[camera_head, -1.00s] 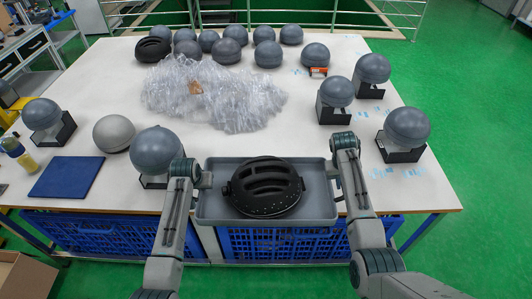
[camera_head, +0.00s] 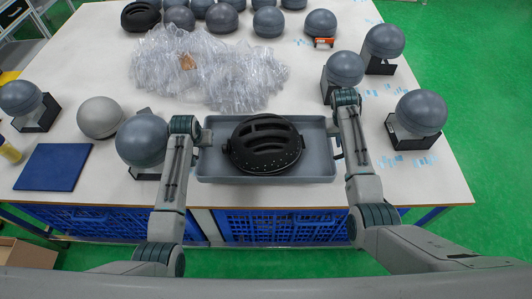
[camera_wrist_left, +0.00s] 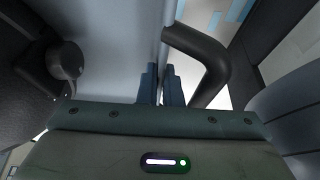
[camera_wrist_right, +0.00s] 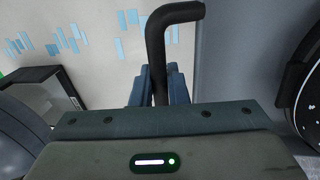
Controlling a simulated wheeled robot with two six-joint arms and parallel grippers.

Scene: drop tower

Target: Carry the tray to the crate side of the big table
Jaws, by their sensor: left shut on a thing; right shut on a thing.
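The grey tray (camera_head: 318,160) is level over the big table's (camera_head: 400,190) front part, with a black helmet (camera_head: 264,145) in it. I cannot tell whether the tray touches the tabletop. My left gripper (camera_head: 203,136) is at the tray's left end; in the left wrist view its jaws (camera_wrist_left: 166,85) are shut at the tray's side wall, beside a black bent handle (camera_wrist_left: 205,65). My right gripper (camera_head: 336,132) is at the right end; its jaws (camera_wrist_right: 158,82) are shut around the black handle (camera_wrist_right: 155,45). Blue crates (camera_head: 285,228) (camera_head: 100,223) stand under the table's front edge.
A grey ball on a black stand (camera_head: 142,140) is close left of the tray; more stand at right (camera_head: 420,113) and (camera_head: 345,69). Clear plastic wrap (camera_head: 205,75) lies behind the tray. A blue mat (camera_head: 53,167) lies at left. An open cardboard box (camera_head: 28,253) is at lower left.

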